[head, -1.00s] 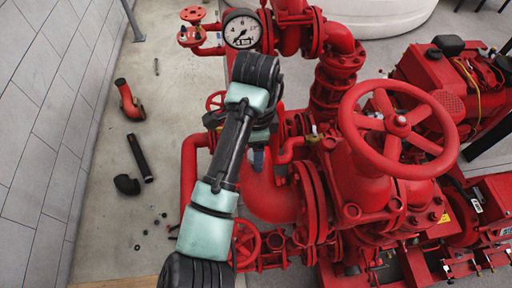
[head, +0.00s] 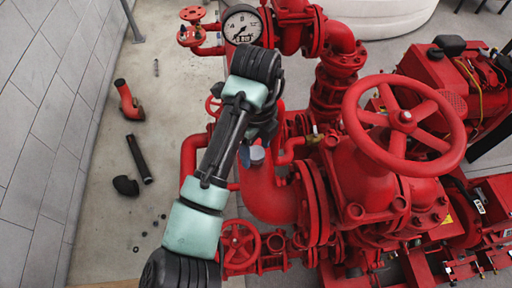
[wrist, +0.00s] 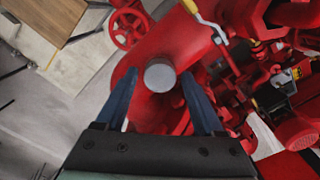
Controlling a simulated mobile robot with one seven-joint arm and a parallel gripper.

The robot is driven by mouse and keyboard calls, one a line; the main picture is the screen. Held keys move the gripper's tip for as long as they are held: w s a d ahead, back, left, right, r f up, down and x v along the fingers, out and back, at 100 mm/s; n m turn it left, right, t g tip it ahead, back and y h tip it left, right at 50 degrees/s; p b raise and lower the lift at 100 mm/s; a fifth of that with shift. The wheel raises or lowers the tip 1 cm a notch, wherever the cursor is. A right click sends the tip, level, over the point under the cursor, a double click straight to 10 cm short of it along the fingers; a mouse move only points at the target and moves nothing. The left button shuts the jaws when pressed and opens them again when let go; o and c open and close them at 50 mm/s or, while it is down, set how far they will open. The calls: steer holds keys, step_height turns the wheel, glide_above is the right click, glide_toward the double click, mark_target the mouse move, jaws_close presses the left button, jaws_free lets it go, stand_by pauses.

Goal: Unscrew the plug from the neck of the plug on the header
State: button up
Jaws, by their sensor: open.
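The plug (wrist: 160,76) is a round grey cap on the red header pipe (wrist: 150,112) in the wrist view. It is seen end-on. My gripper (wrist: 158,78) is open, with its two blue fingers on either side of the plug in the picture. Clear gaps show between the cap and both fingers. I cannot tell whether the fingertips are level with the cap or short of it. In the head view, my gripper (head: 251,156) is small and partly hidden by my arm, above the red header pipe (head: 268,196). The neck under the cap is hidden.
A large red handwheel (head: 403,122) and valve stand right of my arm. A pressure gauge (head: 242,27) is behind. A yellow-handled lever (wrist: 205,20) is close to the plug. Loose pipe pieces (head: 139,158) lie on the floor at left.

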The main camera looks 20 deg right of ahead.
steer(key=m+b, duration=0.2)
steer(key=m, duration=0.4)
steer(key=shift+f+m, duration=0.1)
steer(key=shift+m, duration=0.2)
steer(key=shift+m+b, duration=0.55)
steer(key=shift+m, duration=0.65)
steer(key=shift+m+b, duration=0.55)
steer(key=shift+m, duration=0.45)
steer(key=m, duration=0.2)
steer(key=shift+m+b, duration=0.3)
steer(key=shift+b, duration=0.1)
jaws_close()
steer(key=n+p, duration=0.2)
steer(key=n, duration=0.1)
steer(key=shift+r, duration=0.3)
steer(key=shift+f+n, duration=0.2)
steer(key=shift+n, duration=0.7)
